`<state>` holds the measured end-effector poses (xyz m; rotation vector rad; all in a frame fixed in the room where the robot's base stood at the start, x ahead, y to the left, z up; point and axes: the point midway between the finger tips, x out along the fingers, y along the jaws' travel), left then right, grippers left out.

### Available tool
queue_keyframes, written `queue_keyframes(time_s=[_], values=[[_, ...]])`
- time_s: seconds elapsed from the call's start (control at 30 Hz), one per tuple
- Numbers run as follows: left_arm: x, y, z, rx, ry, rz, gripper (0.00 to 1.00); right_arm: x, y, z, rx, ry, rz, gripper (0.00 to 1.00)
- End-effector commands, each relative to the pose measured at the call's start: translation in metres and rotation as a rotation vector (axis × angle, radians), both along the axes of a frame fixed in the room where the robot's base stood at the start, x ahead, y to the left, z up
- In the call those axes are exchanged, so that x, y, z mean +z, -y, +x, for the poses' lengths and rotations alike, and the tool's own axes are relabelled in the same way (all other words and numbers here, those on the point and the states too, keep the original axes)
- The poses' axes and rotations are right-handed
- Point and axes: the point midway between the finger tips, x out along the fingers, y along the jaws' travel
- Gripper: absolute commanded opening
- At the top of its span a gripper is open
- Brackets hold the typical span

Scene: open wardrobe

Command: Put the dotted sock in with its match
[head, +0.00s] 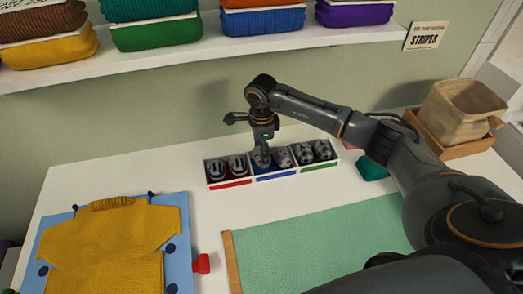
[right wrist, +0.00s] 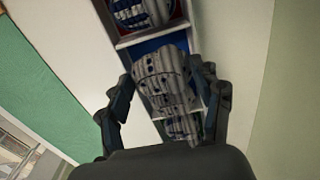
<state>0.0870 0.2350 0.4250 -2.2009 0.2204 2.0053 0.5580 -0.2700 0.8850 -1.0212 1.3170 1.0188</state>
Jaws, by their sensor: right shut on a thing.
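A white divided box (head: 246,181) stands on the table with red, blue and green front strips. The red section holds two dark, light-striped rolled socks (head: 227,168). The green section holds two grey-and-white patterned socks (head: 314,150). My right gripper (head: 262,150) points down over the blue section and is shut on a grey, white and dark patterned sock (head: 261,159), which also shows in the right wrist view (right wrist: 160,72) between the fingers (right wrist: 163,85). Another patterned sock (head: 282,157) sits just right of it. I cannot tell whether the held sock is lifted. My left gripper is out of view.
A yellow garment (head: 110,245) lies on a blue folding board (head: 172,212) at left. A green mat (head: 310,245) covers the front middle. A beige basket (head: 455,115) stands back right. A shelf (head: 200,48) with folded clothes overhangs the box; a STRIPES sign (head: 425,37) hangs beside it.

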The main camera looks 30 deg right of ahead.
Motion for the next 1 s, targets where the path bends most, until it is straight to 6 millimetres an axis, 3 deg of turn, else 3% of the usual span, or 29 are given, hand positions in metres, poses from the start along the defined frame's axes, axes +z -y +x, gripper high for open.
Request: queue_keyframes(time_s=[0.83,0.87,0.97,1.0], values=[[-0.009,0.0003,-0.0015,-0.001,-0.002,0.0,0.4,-0.0084,0.0002,0.0001,0.0,0.0,0.0,0.47],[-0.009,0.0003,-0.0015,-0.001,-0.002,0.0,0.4,-0.0084,0.0002,0.0001,0.0,0.0,0.0,0.69],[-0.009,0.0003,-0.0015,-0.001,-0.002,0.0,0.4,-0.0084,0.0001,0.0001,0.0,0.001,0.0,0.9],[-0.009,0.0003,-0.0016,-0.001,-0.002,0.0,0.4,-0.0084,0.0002,0.0001,0.0,0.001,0.0,0.92]])
